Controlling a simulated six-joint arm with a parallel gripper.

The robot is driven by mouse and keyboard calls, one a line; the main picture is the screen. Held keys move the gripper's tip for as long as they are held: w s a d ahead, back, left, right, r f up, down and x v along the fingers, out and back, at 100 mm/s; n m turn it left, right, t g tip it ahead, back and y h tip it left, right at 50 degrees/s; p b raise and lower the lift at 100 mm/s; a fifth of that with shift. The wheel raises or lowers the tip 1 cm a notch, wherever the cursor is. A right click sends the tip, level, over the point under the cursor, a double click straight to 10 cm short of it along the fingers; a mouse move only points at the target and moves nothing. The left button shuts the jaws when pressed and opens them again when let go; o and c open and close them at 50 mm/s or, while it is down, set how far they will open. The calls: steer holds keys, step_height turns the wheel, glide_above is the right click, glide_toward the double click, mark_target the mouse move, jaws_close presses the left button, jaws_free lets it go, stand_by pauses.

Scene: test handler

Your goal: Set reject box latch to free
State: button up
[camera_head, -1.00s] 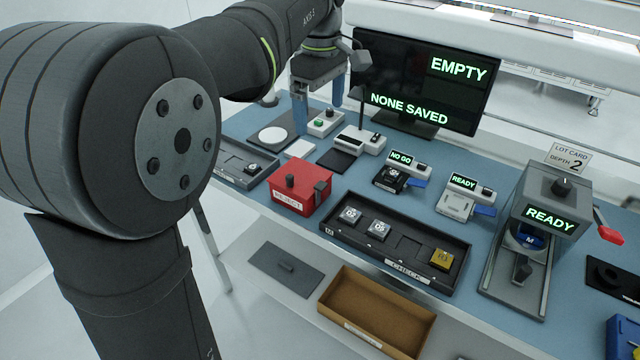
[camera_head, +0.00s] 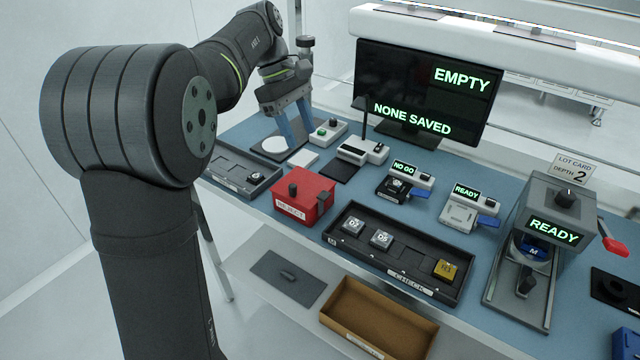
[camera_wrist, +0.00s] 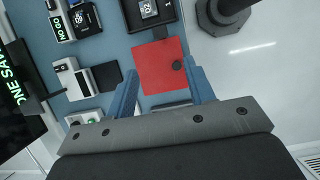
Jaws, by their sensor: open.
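The red reject box (camera_head: 296,211) stands on the blue bench at its front edge, its REJECT label facing front. A dark round knob (camera_head: 293,189) rises from its top, and a dark block (camera_head: 323,203) sits at its right side. I cannot tell which position the latch is in. My gripper (camera_head: 300,138) is open and empty, tilted, above the bench behind the box and apart from it. In the wrist view the red box (camera_wrist: 160,82) shows between and beyond my blue fingers (camera_wrist: 159,70), with the knob (camera_wrist: 177,65) near the right finger.
A dark tray (camera_head: 250,157) lies left of the box. The black CHECK tray (camera_head: 412,268) with several parts is close on its right. A button box (camera_head: 327,131) and a white device (camera_head: 362,150) stand behind. The monitor (camera_head: 428,85) is farther back.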

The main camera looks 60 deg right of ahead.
mark_target(324, 195)
steer(key=x, duration=1.4)
steer(key=c, duration=1)
